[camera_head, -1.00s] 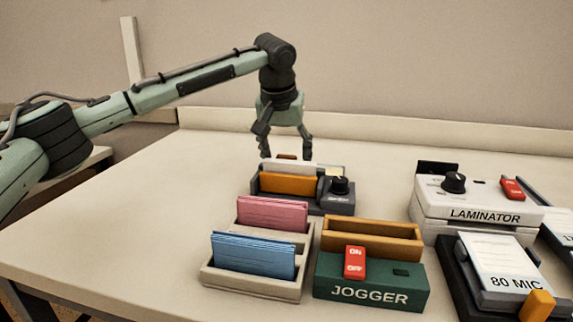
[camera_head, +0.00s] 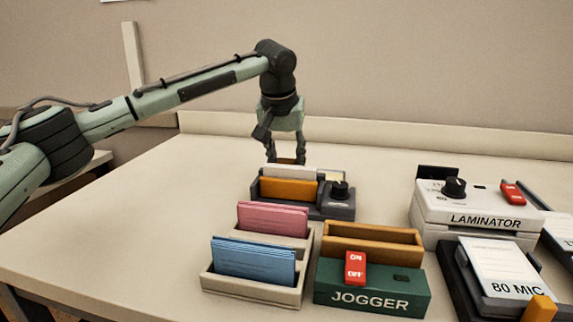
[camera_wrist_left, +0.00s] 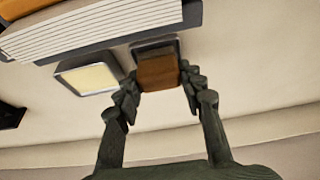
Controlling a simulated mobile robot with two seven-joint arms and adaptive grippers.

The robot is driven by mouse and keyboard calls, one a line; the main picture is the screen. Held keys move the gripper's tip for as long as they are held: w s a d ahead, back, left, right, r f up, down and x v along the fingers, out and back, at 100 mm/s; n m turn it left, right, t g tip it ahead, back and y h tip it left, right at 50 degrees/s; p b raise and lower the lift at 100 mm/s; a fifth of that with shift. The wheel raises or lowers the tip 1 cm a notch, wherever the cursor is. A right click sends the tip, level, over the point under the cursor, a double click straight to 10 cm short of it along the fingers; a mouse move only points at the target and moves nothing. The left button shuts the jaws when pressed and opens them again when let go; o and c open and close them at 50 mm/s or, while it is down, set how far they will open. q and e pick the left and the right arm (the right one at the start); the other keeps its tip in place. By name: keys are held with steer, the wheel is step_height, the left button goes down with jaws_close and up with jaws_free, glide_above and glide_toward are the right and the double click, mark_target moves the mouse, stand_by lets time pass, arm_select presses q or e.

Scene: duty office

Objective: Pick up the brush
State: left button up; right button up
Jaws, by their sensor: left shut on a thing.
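The brush shows as a brown wooden block (camera_wrist_left: 158,73) between my left fingertips in the left wrist view. A dark grey holder (camera_wrist_left: 143,48) shows around its far end; I cannot tell whether the brush still touches it. In the head view only a small brown part of the brush (camera_head: 291,161) shows, behind the grey card unit (camera_head: 333,211). My left gripper (camera_head: 285,158) points down there, shut on the brush. The brush's bristles are hidden. My right gripper is not in view.
Close by are the grey unit's orange divider (camera_head: 288,189) and black knob (camera_head: 339,188). Nearer stand pink cards (camera_head: 272,218), blue cards (camera_head: 253,260) and the green jogger (camera_head: 385,285). The laminator (camera_head: 480,205) is at right. The table's left side is clear.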

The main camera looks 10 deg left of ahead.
mark_target(287, 159)
arm_select(q)
step_height(287, 159, up, 18)
steer(key=shift+f, duration=0.15)
stand_by(0.3)
steer(key=shift+o, duration=1.4)
steer(key=c, duration=0.3)
stand_by(0.5)
